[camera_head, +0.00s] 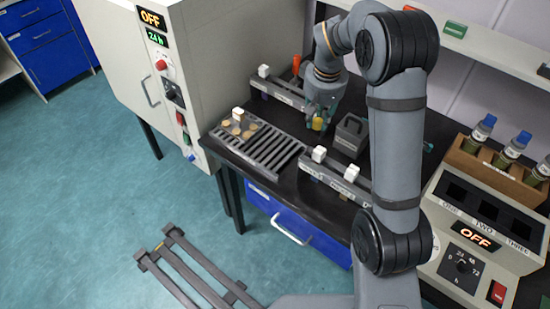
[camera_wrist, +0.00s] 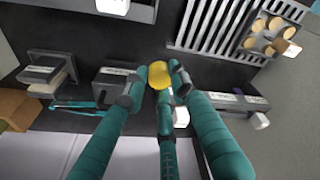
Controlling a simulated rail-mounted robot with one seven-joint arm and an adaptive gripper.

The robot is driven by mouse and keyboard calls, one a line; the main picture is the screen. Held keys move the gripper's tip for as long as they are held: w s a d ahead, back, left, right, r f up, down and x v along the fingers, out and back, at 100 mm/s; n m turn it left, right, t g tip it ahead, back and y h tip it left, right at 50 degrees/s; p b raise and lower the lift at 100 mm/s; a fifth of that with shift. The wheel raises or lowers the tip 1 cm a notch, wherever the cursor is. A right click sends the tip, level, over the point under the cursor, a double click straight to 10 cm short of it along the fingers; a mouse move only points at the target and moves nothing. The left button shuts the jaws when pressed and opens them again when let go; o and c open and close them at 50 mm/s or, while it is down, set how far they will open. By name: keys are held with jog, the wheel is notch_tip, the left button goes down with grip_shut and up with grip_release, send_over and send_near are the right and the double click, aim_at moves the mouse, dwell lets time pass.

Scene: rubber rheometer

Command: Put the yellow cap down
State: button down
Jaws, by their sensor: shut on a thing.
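The yellow cap (camera_head: 317,124) is small and round. It sits between the teal fingertips of my gripper (camera_head: 321,113), over the black bench (camera_head: 300,193) behind the slatted rack. In the wrist view the cap (camera_wrist: 157,74) shows at the tips of my gripper (camera_wrist: 162,80), with the fingers closed around it. My gripper points down. I cannot tell whether the cap touches the bench top.
The slatted rack (camera_head: 272,153) with several tan discs is left of my gripper. A dark grey box (camera_head: 351,134) stands close on the right. A grey holder with white blocks (camera_head: 335,180) is in front. A bottle rack (camera_head: 487,169) stands far right.

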jog(key=p, duration=0.2)
send_over(276, 149)
jog(key=f, duration=0.7)
jog(key=shift+s+d+f, duration=0.2)
jog(key=shift+s+f, duration=0.15)
jog(key=shift+s, duration=0.05)
jog(key=shift+a+f, duration=0.15)
jog(key=shift+f, duration=0.05)
jog(key=shift+f+p, duration=0.65)
jog(key=shift+f, duration=1.3)
jog(key=shift+f, duration=0.15)
jog(key=c, duration=1.9)
grip_release()
jog(key=o, duration=0.5)
